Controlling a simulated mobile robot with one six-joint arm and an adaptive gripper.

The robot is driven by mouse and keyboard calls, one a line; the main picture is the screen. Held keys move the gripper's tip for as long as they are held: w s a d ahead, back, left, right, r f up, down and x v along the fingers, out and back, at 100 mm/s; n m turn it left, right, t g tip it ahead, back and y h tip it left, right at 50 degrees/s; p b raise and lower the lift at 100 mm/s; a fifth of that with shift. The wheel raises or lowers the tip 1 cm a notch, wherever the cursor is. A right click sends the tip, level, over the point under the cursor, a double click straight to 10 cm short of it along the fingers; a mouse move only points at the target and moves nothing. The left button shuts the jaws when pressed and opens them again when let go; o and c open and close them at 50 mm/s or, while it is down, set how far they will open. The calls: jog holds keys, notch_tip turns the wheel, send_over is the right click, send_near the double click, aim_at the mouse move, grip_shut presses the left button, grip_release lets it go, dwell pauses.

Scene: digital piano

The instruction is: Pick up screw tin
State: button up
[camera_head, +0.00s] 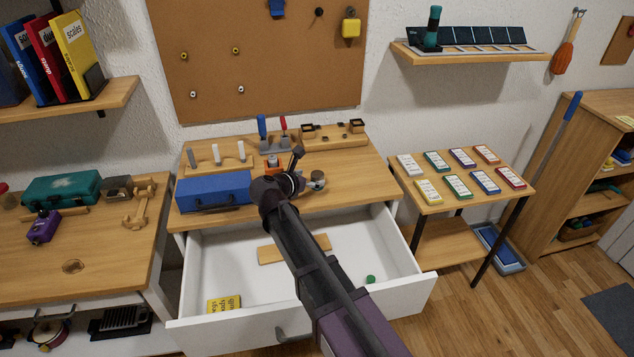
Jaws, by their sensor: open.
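A small round tin (317,180), which looks like the screw tin, stands on the wooden desk top just right of my wrist. It has a greyish top and a brownish side. My gripper (297,157) is over the desk, close to the tin's upper left. It is open, and I see nothing held in it. My own arm and wrist hide part of the desk and the tin's surroundings, and the fingertips are too small to make out clearly.
A blue box (214,192) and an orange item (272,163) are left of my gripper. A tool stand (280,145) is behind. The open white drawer (215,262) below holds a yellow book (224,304) and a green item (371,279). A card table (437,203) stands right.

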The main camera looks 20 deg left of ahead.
aim_at(315, 176)
jog(key=shift+b+x, duration=0.55)
jog(key=shift+x, duration=1.35)
jog(key=c, duration=1.3)
